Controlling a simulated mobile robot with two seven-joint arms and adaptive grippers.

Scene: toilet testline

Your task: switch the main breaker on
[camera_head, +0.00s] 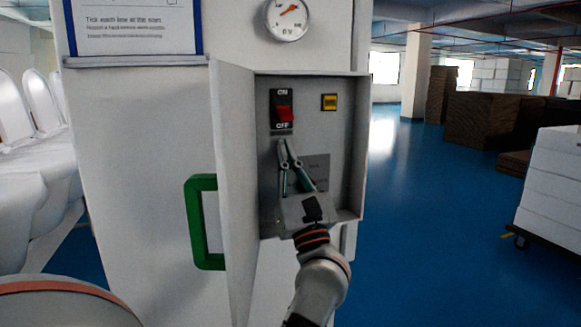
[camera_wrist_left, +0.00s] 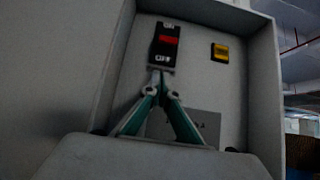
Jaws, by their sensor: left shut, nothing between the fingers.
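The main breaker (camera_head: 283,110) is a black switch plate with a red rocker, marked ON at the top and OFF at the bottom. It sits in the upper left of the open grey box, and the red part shows toward the OFF end in the head view. It also shows in the left wrist view (camera_wrist_left: 165,46). My left gripper (camera_head: 283,142) is shut and empty, its tips just below the breaker's lower edge; whether they touch it I cannot tell. It shows in the left wrist view (camera_wrist_left: 158,72). My right gripper is not in view.
A yellow switch (camera_head: 329,102) sits right of the breaker. A gauge (camera_head: 288,18) is above the box. White toilets stand at far left; stacked goods (camera_head: 490,122) stand at right beyond open blue floor.

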